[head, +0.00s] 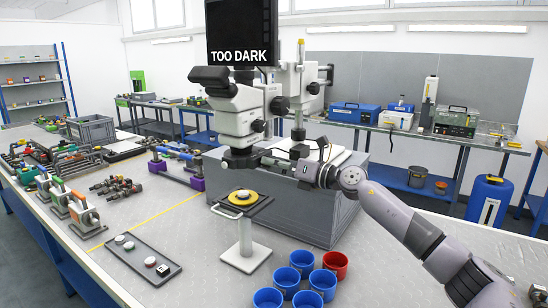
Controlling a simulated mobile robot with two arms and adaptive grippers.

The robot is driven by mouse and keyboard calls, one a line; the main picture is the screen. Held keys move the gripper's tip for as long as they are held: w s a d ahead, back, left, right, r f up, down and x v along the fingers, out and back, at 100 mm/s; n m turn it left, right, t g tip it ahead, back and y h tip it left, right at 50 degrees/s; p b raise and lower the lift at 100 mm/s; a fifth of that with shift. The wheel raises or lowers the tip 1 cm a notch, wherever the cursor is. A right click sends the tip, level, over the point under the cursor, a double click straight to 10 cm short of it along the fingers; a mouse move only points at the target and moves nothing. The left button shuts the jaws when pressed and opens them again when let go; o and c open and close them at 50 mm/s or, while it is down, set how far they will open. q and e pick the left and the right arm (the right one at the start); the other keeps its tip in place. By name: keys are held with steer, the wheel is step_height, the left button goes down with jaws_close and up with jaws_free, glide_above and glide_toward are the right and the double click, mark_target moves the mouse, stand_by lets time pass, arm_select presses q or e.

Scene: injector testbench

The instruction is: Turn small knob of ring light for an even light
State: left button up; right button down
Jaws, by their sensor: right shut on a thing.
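The microscope (243,112) stands over the bench. A dark ring light (238,159) sits under its lower end. The screen (240,30) above it reads "TOO DARK". My right gripper (272,160) reaches in from the right at the height of the ring light, its fingers pointing left. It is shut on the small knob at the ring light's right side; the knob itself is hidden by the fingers. My left gripper is not in view.
A stand with a yellow ring part (243,197) is below the microscope. A grey case (315,212) stands behind it. Several blue cups (302,259) and a red cup (336,261) are at the front. A dark tray (141,259) with small parts lies at the left.

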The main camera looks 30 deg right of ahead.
steer(key=shift+d+r+m+p, duration=0.15)
steer(key=shift+m+p, duration=0.3)
steer(key=shift+m, duration=0.35)
steer(key=c, duration=1.3)
jaws_free()
steer(key=shift+c, duration=0.2)
steer(key=v, duration=1.2)
stand_by(0.9)
